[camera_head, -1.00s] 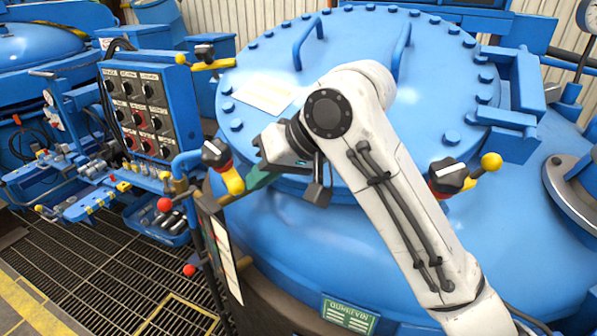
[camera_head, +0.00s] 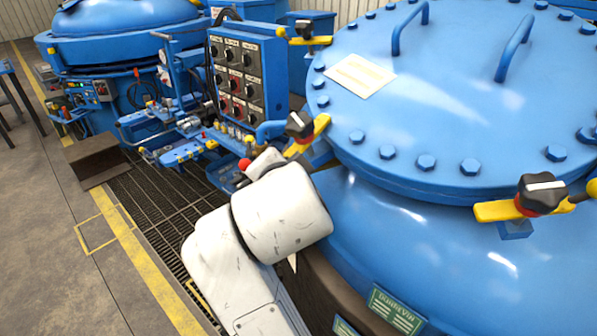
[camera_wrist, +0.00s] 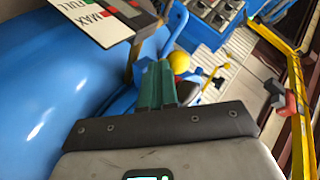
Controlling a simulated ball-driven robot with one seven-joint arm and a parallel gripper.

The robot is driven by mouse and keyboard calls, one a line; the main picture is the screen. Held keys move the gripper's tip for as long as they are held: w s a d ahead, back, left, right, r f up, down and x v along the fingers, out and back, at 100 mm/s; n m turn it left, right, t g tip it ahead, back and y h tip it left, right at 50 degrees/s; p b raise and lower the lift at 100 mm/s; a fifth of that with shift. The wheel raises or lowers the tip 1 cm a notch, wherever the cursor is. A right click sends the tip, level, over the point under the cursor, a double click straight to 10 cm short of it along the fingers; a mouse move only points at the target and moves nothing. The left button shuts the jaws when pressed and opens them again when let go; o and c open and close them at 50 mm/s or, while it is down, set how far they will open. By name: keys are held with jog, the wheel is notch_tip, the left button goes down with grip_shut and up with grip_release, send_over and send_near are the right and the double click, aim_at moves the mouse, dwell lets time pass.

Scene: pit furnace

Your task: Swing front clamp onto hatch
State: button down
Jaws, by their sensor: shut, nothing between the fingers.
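The blue hatch (camera_head: 455,95) is a round bolted lid on the right of the head view. A clamp with a black knob and yellow bar (camera_head: 525,205) stands at its near edge. Another such clamp (camera_head: 303,130) stands at the hatch's left edge, just beyond my arm; its bar slants up to the right. I cannot tell whether either bar rests on the hatch rim. My gripper's green fingers (camera_wrist: 156,80) are together and empty in the wrist view; my arm hides them in the head view. A yellow ball (camera_wrist: 179,62) shows just beyond them.
A control panel (camera_head: 238,75) stands left of the hatch, with another clamp (camera_head: 305,32) behind. A sign marked MAX FULL (camera_wrist: 100,20) is close to my fingers. A yellow frame (camera_wrist: 298,110) is at right. Open floor (camera_head: 50,230) lies left.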

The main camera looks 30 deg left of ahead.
jog(key=shift+a+f+m+t+h+b, duration=0.1)
jog(key=shift+a+m+t+h+b, duration=0.5)
jog(key=shift+a+m, duration=0.35)
jog(key=shift+a+f+m+t+h+b, duration=0.1)
jog(key=shift+a+m+t+h+b, duration=0.5)
jog(key=shift+a, duration=0.45)
jog(key=shift+a+r, duration=0.1)
